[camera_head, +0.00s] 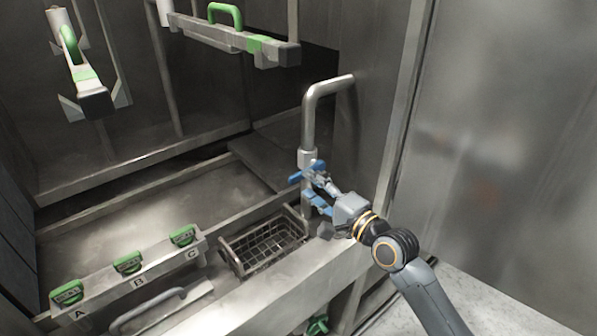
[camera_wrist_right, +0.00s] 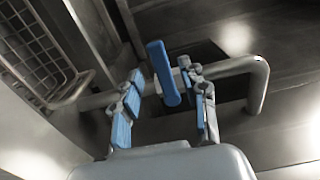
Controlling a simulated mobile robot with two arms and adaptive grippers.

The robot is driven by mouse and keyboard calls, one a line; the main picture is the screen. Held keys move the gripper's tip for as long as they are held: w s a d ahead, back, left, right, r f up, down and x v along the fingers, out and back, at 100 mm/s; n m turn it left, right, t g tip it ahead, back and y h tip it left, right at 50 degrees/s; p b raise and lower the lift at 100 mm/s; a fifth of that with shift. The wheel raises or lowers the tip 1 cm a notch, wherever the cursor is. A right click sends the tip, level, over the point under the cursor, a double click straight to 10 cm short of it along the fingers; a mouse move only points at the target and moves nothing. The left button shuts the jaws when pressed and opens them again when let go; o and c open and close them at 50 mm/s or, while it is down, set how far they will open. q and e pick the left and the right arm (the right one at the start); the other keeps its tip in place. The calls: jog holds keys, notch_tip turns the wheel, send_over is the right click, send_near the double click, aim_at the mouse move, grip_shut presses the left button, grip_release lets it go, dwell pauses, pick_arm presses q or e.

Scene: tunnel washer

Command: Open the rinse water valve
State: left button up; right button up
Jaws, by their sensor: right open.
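The rinse water valve has a blue lever handle (camera_head: 296,178) on an upright grey pipe (camera_head: 309,120) that bends over at the top. In the right wrist view the blue lever (camera_wrist_right: 163,72) lies between the fingertips, with a gap on at least the left side. My right gripper (camera_head: 322,190) is at the valve in the head view, its blue-padded fingers open around or just before the lever. It also shows in the right wrist view (camera_wrist_right: 164,90). Whether a finger touches the lever is unclear. My left gripper is not in view.
A wire basket (camera_head: 264,243) sits left of the pipe, beside a metal ledge. Green handles marked A (camera_head: 67,293), B (camera_head: 128,262) and C (camera_head: 183,235) line the lower left. Green-handled bars (camera_head: 235,38) hang above. A metal wall (camera_head: 500,130) stands on the right.

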aim_at(301, 178)
jog(key=shift+p+x, duration=0.3)
jog(key=shift+x, duration=2.35)
grip_shut()
